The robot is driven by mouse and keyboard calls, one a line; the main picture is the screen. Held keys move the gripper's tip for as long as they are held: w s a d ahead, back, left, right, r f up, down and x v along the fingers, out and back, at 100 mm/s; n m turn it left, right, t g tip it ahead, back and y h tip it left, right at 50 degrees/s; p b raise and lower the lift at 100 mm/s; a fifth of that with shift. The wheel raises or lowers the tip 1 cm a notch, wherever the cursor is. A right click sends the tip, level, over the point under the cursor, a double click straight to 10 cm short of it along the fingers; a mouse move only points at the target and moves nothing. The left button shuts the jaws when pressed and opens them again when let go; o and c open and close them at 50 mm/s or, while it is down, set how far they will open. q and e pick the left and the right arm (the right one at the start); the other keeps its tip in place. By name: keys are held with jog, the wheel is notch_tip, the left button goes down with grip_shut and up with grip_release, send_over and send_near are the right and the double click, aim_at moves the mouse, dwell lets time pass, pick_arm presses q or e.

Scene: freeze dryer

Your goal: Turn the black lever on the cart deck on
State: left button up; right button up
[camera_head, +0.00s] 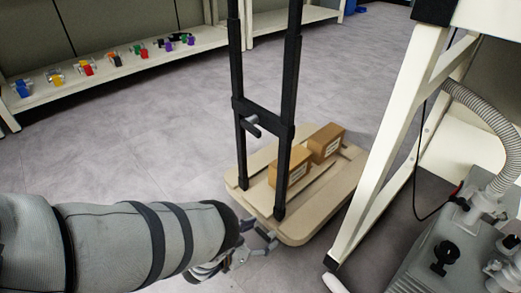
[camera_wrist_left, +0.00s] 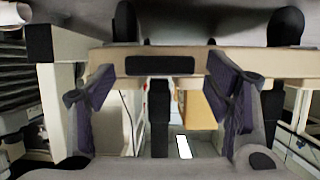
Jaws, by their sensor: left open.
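The cart has a tan deck (camera_head: 310,232) with two tall black posts (camera_head: 287,155) and a dark crossbar between them. A short dark handle (camera_head: 252,129) sticks out at the crossbar; I cannot tell if it is the task's lever. My left gripper (camera_head: 256,238) is low beside the deck's near edge, close to the foot of the nearer post. In the left wrist view its two dark fingers (camera_wrist_left: 165,100) are spread. A black upright bar (camera_wrist_left: 159,118) shows between them, apart from both; whether it is the lever or a post is unclear. My right gripper is out of view.
Two cardboard boxes (camera_head: 291,167) (camera_head: 326,141) sit on the deck. A pale table frame (camera_head: 383,150) stands right of the cart, with grey equipment (camera_head: 455,245) and a hose at the lower right. A low shelf (camera_head: 115,72) holds small coloured items. Floor left of the cart is clear.

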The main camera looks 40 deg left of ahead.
pick_arm(q)
jog(key=c, duration=1.1)
jog(key=shift+c, duration=0.2)
